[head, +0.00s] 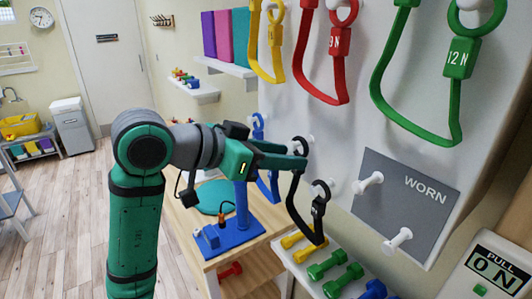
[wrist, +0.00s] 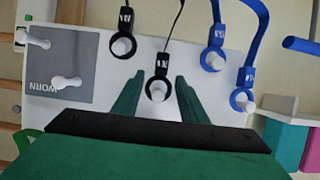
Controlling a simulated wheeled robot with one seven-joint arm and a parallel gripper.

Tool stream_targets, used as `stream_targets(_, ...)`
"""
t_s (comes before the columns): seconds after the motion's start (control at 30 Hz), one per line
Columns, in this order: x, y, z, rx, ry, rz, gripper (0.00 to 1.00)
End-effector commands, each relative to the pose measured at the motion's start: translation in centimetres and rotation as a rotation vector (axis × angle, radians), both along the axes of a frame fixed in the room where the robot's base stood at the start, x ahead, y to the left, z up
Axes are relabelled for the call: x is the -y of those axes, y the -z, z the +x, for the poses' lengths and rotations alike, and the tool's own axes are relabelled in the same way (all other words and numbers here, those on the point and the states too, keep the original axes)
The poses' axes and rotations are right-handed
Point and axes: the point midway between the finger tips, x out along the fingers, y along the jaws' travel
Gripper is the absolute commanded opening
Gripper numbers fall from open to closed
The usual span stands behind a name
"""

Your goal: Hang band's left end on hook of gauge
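A black band (head: 300,200) hangs in a loop from two pegs on the white board, with a ring at each end. Its left ring (wrist: 158,90) sits around a white peg in the wrist view; its right ring (wrist: 122,43) is on another peg. My gripper (head: 303,155) is beside the left ring. In the wrist view its two green fingers (wrist: 158,97) are apart, with the left ring between them; I cannot tell whether they touch it. A blue stand (head: 228,240), seemingly the gauge, stands on the wooden table. I cannot make out its hook clearly.
Blue (head: 262,180), yellow (head: 264,68), red (head: 320,97) and green (head: 400,125) bands hang on the board. A grey WORN panel (head: 385,205) has two empty pegs. Dumbbells (head: 335,270) lie on a shelf below.

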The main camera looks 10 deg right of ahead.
Motion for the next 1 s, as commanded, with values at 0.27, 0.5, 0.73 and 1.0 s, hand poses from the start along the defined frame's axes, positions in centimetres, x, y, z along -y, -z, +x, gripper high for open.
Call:
stream_targets(0.27, 2.1, 0.9, 0.8, 0.000, 0.001, 0.000, 0.39)
stream_targets(0.5, 2.6, 1.0, 0.8, 0.000, 0.003, 0.000, 0.39)
stream_targets(0.73, 2.6, 1.0, 0.8, -0.001, 0.004, 0.000, 0.11)
stream_targets(1.0, 2.5, 1.0, 0.8, 0.000, 0.003, 0.000, 0.00)
